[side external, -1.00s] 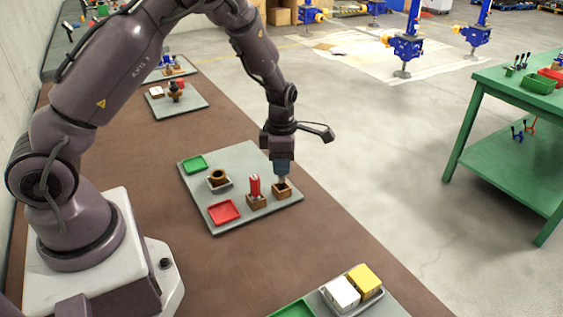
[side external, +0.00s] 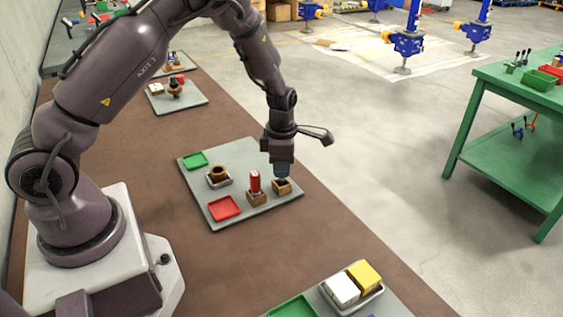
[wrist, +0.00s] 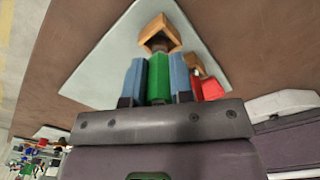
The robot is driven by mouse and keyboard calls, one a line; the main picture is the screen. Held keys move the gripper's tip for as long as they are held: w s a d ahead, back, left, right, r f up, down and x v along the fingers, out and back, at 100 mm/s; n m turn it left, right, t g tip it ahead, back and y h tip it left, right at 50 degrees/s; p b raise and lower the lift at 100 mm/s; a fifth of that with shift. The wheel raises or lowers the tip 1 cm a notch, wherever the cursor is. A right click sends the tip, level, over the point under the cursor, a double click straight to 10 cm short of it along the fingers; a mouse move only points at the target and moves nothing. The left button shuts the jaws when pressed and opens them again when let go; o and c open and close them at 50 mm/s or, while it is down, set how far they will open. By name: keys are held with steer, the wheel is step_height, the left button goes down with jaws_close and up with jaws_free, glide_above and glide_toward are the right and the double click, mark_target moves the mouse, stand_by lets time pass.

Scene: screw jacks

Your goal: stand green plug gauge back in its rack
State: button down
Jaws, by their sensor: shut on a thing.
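My gripper (side external: 282,171) is shut on the green plug gauge (wrist: 159,79), whose green handle sits between the two blue fingers in the wrist view. The gauge points down at a small square wooden rack (side external: 282,187). In the wrist view the rack (wrist: 157,24) lies straight beyond the fingers, and the gauge's dark lower end overlaps its opening. How deep that end sits in the rack is hard to tell. In the side view the fingers hide the green handle.
A red gauge (side external: 255,181) stands in a neighbouring wooden block (side external: 256,199), close left of my gripper. A red tray (side external: 223,207), a green tray (side external: 195,160) and a brown ring-shaped part (side external: 218,173) share the grey board (side external: 238,155). The board's back right is bare.

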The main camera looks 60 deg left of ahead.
steer(key=shift+f, duration=1.05)
steer(key=c, duration=0.9)
jaws_free()
step_height(320, 180, up, 13)
